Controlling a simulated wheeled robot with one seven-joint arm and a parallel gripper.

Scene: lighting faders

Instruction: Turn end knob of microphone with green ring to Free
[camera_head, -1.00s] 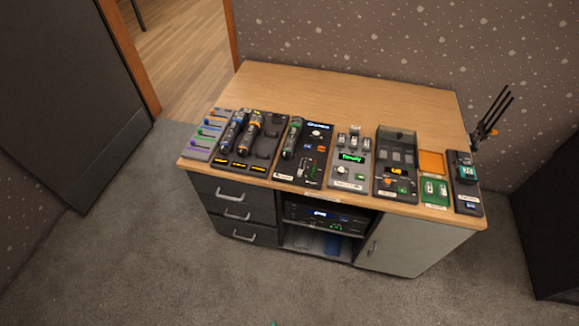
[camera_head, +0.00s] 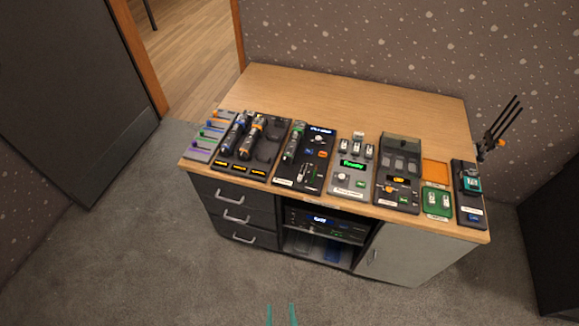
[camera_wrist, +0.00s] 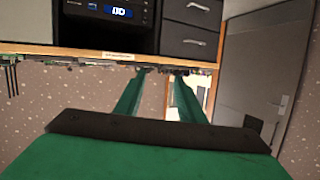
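The microphone with the green ring (camera_head: 294,142) lies on a dark panel (camera_head: 312,174) near the middle-left of the desk in the head view. Its end knob is too small to make out, and so is any Free marking. My gripper (camera_head: 281,314) shows as two teal fingertips at the bottom edge of the head view. They are apart and empty, well in front of the desk and away from the microphone. The wrist view shows the gripper's green fingers (camera_wrist: 158,95) spread apart with nothing between them. The microphone cannot be made out there.
Two other microphones, with blue (camera_head: 234,133) and orange (camera_head: 253,136) parts, lie left of it. A fader panel (camera_head: 208,138) is at the far left. Several devices stand to the right, along the front of the desk (camera_head: 350,98). The desk's rear and the carpet in front are clear.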

